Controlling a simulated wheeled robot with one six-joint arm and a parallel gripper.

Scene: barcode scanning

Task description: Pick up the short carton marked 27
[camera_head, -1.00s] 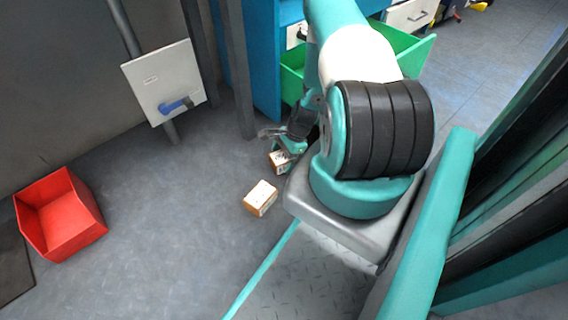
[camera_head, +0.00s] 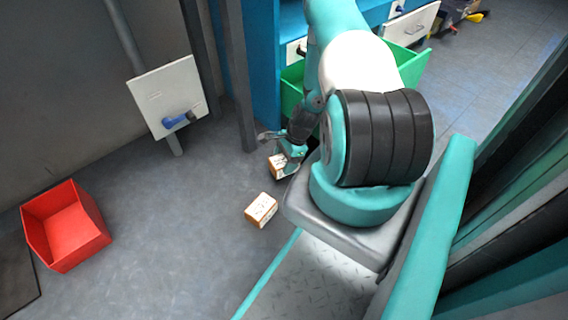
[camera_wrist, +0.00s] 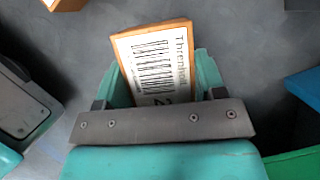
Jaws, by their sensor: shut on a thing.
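My gripper (camera_head: 290,158) is low near the floor beside my base, and in the wrist view (camera_wrist: 158,85) its teal fingers stand on both sides of a carton. It is shut on this short carton (camera_wrist: 155,58), an orange-brown box with a white label. In the head view the held carton (camera_head: 277,167) is partly hidden by the gripper.
Another carton (camera_head: 261,209) with a white top lies on the floor in front of my base. A red bin (camera_head: 66,226) stands at the left. A blue shelf unit (camera_head: 262,70) with a green bin (camera_head: 292,88) is behind my arm.

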